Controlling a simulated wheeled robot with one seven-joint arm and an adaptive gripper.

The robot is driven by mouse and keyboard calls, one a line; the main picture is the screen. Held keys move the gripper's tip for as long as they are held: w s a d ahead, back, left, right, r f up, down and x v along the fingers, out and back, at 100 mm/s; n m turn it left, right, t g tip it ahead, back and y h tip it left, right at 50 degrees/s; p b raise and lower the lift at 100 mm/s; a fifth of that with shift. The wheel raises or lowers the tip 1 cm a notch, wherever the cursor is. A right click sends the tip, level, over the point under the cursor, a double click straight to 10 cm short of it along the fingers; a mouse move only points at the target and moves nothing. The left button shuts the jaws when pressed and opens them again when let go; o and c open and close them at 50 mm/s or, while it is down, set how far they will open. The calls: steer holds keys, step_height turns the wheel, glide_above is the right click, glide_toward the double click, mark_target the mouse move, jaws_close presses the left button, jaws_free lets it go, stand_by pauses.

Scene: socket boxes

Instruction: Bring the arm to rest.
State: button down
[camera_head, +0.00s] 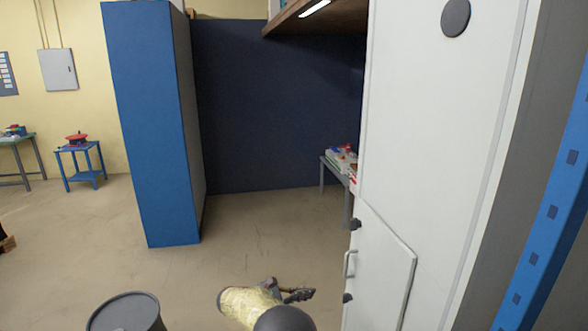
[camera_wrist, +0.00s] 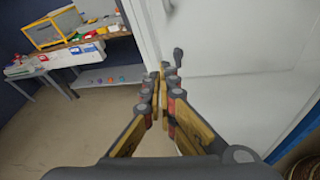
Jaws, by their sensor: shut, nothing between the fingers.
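My gripper (camera_head: 298,294) is low in the middle of the head view, in front of the white cabinet (camera_head: 440,120) and left of its small door panel (camera_head: 385,270). In the wrist view my gripper (camera_wrist: 167,72) has its fingers together at the tips, with nothing held. Behind the tips the white panel (camera_wrist: 235,45) fills the right side, with a dark knob (camera_wrist: 178,55) just beyond them. I cannot tell whether the tips touch it.
A blue cabinet (camera_head: 150,125) stands at centre left. A table (camera_head: 335,172) with small boxes is partly hidden behind the white cabinet. A blue post (camera_head: 545,215) rises at the right. A small blue stand (camera_head: 80,165) is far left. The floor between is clear.

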steer(key=s+d+m+g+y, duration=0.2)
steer(key=s+m+y, duration=0.15)
steer(key=s, duration=0.45)
steer(key=s+d+m+g+y, duration=0.2)
steer(key=s+m+g, duration=0.15)
steer(key=s, duration=0.45)
steer(key=s+d+r+m+t+y+b, duration=0.1)
steer(key=s+d+r+m+y, duration=0.1)
steer(key=s, duration=0.9)
steer(key=s+d+r+m+t+y+b, duration=0.2)
steer(key=s+d+r+m+y, duration=0.1)
steer(key=s+d+r+m, duration=0.2)
steer(key=s+d+r+m+t+y+b, duration=0.2)
steer(key=s+r+m, duration=0.4)
steer(key=s+r, duration=0.4)
steer(key=s+d+y, duration=0.1)
steer(key=s, duration=0.5)
steer(key=shift+s+d+m, duration=0.25)
steer(key=shift+s+m, duration=0.05)
steer(key=shift+s, duration=0.05)
steer(key=c, duration=2.6)
jaws_free()
